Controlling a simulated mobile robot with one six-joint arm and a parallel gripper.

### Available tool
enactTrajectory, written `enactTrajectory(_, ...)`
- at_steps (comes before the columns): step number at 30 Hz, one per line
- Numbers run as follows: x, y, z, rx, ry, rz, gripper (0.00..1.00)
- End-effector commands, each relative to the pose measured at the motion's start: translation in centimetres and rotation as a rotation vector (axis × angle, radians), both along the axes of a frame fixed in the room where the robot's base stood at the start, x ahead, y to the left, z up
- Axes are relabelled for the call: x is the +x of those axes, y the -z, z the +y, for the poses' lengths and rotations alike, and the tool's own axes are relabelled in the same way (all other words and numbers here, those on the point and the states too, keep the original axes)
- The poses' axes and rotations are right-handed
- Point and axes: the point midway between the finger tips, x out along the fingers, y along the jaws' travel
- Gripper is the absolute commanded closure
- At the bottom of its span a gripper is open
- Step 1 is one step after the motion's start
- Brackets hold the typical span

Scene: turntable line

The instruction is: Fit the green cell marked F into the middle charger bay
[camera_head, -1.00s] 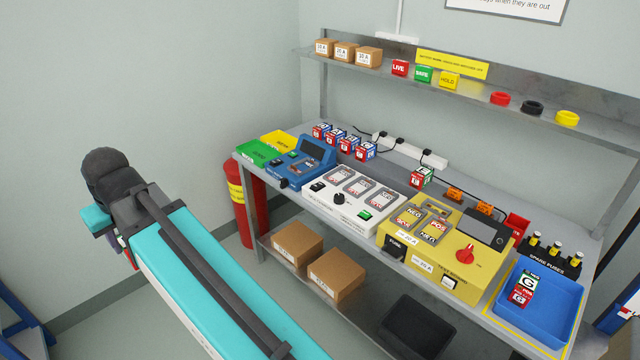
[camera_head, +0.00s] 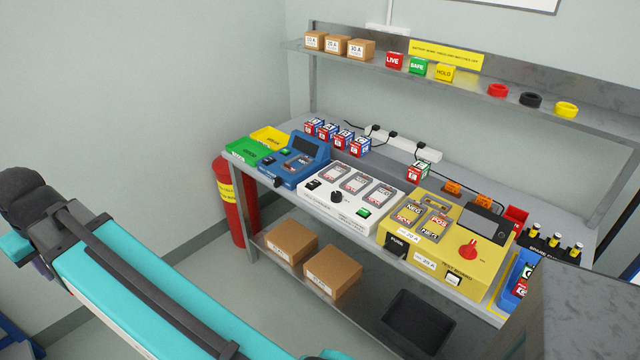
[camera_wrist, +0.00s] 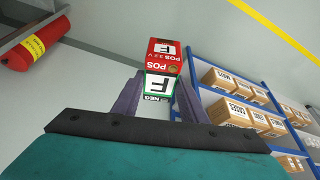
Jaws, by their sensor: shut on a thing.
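My gripper (camera_wrist: 158,88) is shut on the F cell (camera_wrist: 158,86) in the wrist view. The cell has a red POS end and a white, green-edged face with a black F; a NEG label shows at its lower end, between the dark fingers. In the head view my arm reaches to the left, away from the bench, and the cell cannot be made out there. The white charger (camera_head: 312,199) stands mid-bench with three grey bays in a row. The middle bay (camera_head: 359,182) shows labels inside and no cell standing up in it.
A blue unit (camera_head: 284,174) stands left of the charger, a yellow unit (camera_head: 462,262) right. A grey block (camera_head: 585,310) hides most of the blue tray (camera_head: 511,290). The overhead shelf (camera_head: 388,72) spans the bench.

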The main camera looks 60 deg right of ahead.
Motion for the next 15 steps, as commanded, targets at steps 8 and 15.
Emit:
enactTrajectory(8, 0.1, 0.0, -0.5, -0.001, 0.009, -0.002, 1.00)
enactTrajectory(15, 0.3, 0.3, -3.8, 0.001, 0.081, 0.000, 1.00)
